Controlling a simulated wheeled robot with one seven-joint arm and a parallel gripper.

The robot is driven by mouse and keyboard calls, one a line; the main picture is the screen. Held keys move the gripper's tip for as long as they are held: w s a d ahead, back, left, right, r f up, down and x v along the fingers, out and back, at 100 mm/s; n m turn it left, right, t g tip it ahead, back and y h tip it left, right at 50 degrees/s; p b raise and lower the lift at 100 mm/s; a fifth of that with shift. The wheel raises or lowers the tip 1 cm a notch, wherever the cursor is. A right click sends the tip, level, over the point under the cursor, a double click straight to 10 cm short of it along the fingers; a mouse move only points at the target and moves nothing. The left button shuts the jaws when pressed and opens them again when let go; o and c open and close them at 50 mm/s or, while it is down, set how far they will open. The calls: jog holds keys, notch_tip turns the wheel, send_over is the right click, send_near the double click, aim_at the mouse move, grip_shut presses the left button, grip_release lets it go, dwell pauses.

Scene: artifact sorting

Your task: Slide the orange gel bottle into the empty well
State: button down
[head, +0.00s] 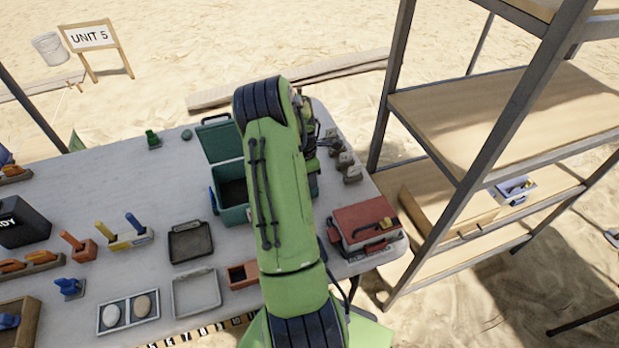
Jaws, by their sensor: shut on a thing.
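My green arm rises over the table's right half. The fingers of my gripper are hidden behind it; only part of my wrist shows at its right side. I cannot make out the orange gel bottle for certain. A small terracotta-coloured box (240,275) with a dark, empty-looking opening sits left of my arm, partly covered by it. I cannot tell whether this is the empty well. An orange upright piece (71,240) stands in an orange-brown block at the left.
An open teal case (232,215) is partly behind my arm. A red-lidded box (365,222) stands at the table's right edge. A dark tray (190,242), a grey tray (197,293) and an egg-shaped pair's tray (128,312) lie left. Metal shelving (500,110) stands right.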

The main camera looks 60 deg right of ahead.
jog(key=c, duration=0.8)
grip_release()
jog(key=r, duration=0.4)
jog(key=r+p, duration=0.1)
jog(key=r, duration=0.3)
jog(key=w+a+r+p, duration=0.1)
jog(key=r, duration=0.3)
jog(key=shift+w+r, duration=0.1)
jog(key=shift+r, duration=0.05)
jog(key=w+a+r+m+t, duration=0.2)
jog(key=w+a+r, duration=0.2)
jog(key=a+r, duration=0.5)
jog(key=w+a+r+m+t, duration=0.2)
jog(key=w+a+r, duration=0.25)
jog(key=a, duration=0.85)
jog(key=s+a+r+m+t, duration=0.1)
jog(key=s+a, duration=0.3)
jog(key=a, duration=0.2)
jog(key=s+a+r+m, duration=0.1)
jog(key=s+a+m, duration=0.1)
jog(key=s+a, duration=0.2)
jog(key=s+a+r+m+t+y, duration=0.1)
jog(key=s+a, duration=0.3)
jog(key=a, duration=0.4)
jog(key=shift+s+a+r+m+t, duration=0.2)
jog(key=shift+r+m+t, duration=0.1)
jog(key=shift+m, duration=0.2)
